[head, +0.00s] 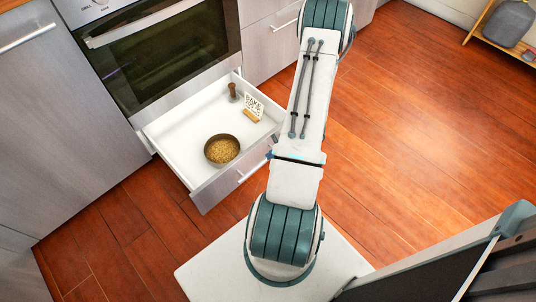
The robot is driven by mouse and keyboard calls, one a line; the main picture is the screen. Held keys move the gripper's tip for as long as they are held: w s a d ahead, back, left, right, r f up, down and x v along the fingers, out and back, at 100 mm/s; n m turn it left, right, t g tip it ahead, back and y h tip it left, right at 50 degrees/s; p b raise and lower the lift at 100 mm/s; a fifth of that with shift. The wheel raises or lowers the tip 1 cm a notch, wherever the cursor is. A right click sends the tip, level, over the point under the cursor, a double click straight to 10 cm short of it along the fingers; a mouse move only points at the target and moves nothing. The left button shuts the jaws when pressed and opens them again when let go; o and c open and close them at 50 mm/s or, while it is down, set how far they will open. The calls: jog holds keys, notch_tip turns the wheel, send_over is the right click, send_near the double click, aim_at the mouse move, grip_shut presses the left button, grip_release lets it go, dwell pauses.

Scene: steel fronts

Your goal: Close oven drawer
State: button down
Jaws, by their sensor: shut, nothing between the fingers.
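The oven drawer (165,133) is pulled out below the oven (165,55). Its white inside shows, and its steel front (215,187) faces the lower right with a bar handle (252,170). A bowl of grain-like bits (222,149), a small brown wooden item (233,92) and a small lettered sign on a wooden stand (252,108) are in the drawer. My arm crosses in front of the drawer front's right end and hides part of it. My gripper's fingers cannot be made out; they seem hidden behind the arm.
Steel cabinet fronts (55,110) stand left of the oven, and another (268,45) stands to its right. The wooden floor (420,120) is clear on the right. A low wooden shelf (480,40) with a grey container (508,22) stands at the upper right.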

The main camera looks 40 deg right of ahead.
aim_at(245, 159)
jog(key=w+a+f+b, duration=0.1)
jog(key=w+f, duration=0.1)
jog(key=w+a+f+b, duration=0.1)
jog(key=w+f, duration=0.1)
jog(key=w+a+f+b, duration=0.1)
jog(key=w+f, duration=0.1)
jog(key=shift+a+f+b, duration=0.15)
jog(key=shift+b, duration=0.25)
jog(key=shift+w, duration=0.75)
